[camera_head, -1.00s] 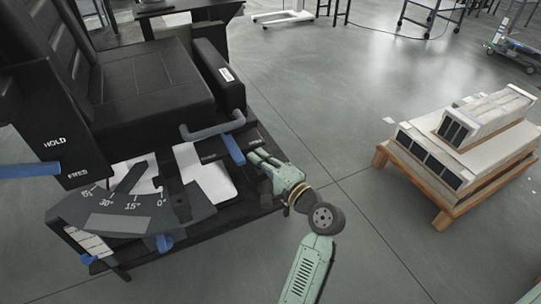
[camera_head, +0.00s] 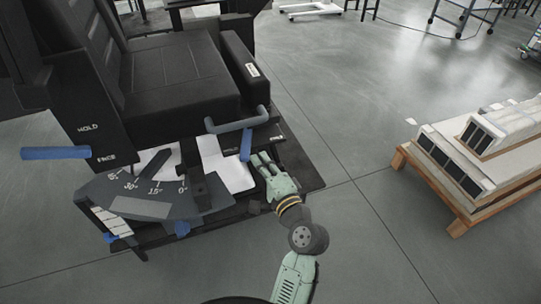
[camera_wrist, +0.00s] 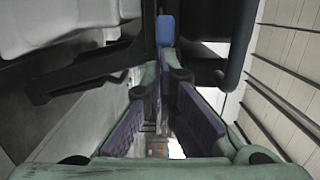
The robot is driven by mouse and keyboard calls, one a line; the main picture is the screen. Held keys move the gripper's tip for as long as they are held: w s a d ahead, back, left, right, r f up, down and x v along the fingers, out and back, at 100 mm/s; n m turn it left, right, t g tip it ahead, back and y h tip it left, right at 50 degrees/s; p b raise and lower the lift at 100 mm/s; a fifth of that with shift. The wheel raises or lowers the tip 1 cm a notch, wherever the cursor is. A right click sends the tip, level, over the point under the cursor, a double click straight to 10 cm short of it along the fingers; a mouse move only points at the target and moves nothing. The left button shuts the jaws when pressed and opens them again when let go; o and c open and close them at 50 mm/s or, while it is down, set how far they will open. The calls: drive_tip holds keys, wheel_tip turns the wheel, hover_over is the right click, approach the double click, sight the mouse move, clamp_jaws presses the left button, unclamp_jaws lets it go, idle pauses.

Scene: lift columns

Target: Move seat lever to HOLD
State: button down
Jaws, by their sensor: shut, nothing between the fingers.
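A blue lever (camera_head: 246,145) sticks out from the dark panel under the seat's front edge, below a grey bar handle (camera_head: 238,120). A small white label (camera_head: 277,138) shows to its right; I cannot read it surely. My gripper (camera_head: 259,158) is shut and empty, its fingertips close to the right of the lever's outer end. I cannot tell whether they touch. In the wrist view the lever (camera_wrist: 165,30) is straight ahead, just past my fingertips (camera_wrist: 168,70).
The black seat (camera_head: 175,75) stands on a dark base. A grey angle scale (camera_head: 140,195) with a pointer is at its front left. A wooden pallet with white units (camera_head: 470,160) stands right. The floor between is clear.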

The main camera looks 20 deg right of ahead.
drive_tip(key=shift+a, duration=0.15)
wheel_tip(320, 180, up, 10)
idle(0.7)
idle(0.5)
